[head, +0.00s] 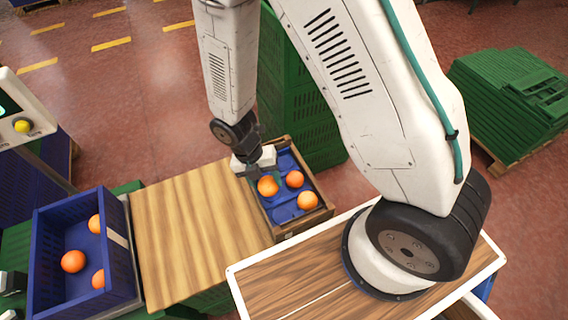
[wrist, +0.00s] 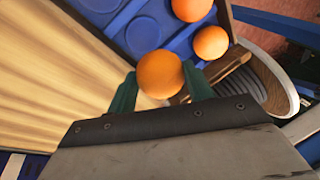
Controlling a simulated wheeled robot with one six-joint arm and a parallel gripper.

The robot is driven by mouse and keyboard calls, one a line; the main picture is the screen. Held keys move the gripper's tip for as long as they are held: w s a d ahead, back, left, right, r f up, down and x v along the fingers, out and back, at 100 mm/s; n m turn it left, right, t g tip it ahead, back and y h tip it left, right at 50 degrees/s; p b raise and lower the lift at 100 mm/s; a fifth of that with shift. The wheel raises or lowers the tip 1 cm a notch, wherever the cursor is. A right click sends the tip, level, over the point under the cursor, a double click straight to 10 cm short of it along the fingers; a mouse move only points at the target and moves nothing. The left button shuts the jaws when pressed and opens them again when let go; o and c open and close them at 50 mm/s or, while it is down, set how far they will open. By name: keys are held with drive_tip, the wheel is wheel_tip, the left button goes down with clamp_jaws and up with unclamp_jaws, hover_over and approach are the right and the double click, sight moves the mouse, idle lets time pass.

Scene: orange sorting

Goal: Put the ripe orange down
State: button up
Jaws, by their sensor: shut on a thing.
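My gripper (wrist: 163,88) is shut on an orange (wrist: 160,73), with one green finger on each side of it. The fruit is evenly orange. In the head view this held orange (head: 268,186) is at the near-left part of a wooden crate (head: 306,223) with a blue tray (head: 284,161) inside. I cannot tell whether it touches the tray. Two other oranges, (head: 295,179) and (head: 307,200), sit in the tray to its right. In the wrist view, empty round hollows show in the blue tray (wrist: 146,32). My gripper's fingertips are partly hidden in the head view.
A blue crate (head: 122,240) with several oranges (head: 73,261) stands at the left. A bare wooden tabletop (head: 190,230) lies between it and the wooden crate. Stacked green crates (head: 312,130) stand close behind the tray. More green crates (head: 510,90) are at the right.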

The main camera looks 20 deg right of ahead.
sight(266, 191)
drive_tip(key=s+n, duration=0.1)
drive_tip(key=n, duration=0.1)
drive_tip(key=s+n+t, duration=0.1)
drive_tip(key=a+n+h, duration=0.1)
drive_tip(key=n, duration=0.1)
drive_tip(key=shift+s+f+n, duration=0.2)
drive_tip(key=shift+s+n, duration=0.1)
drive_tip(key=shift+s, duration=0.1)
drive_tip(key=shift+w+t, duration=0.1)
drive_tip(key=shift+t, duration=0.2)
drive_tip(key=w+d, duration=0.3)
drive_tip(key=w+d+f, duration=0.1)
drive_tip(key=w+d, duration=0.2)
drive_tip(key=w, duration=0.1)
drive_tip(key=w+d, duration=0.3)
drive_tip(key=w, duration=0.1)
drive_tip(key=shift+w+d+f, duration=0.2)
drive_tip(key=shift+d, duration=0.1)
drive_tip(key=shift+w+d+f, duration=0.15)
drive_tip(key=shift+f, duration=0.75)
drive_tip(key=shift+w+d+f, duration=0.1)
drive_tip(key=shift+f, duration=0.8)
drive_tip(key=o, duration=1)
drive_tip(key=shift+f, duration=0.15)
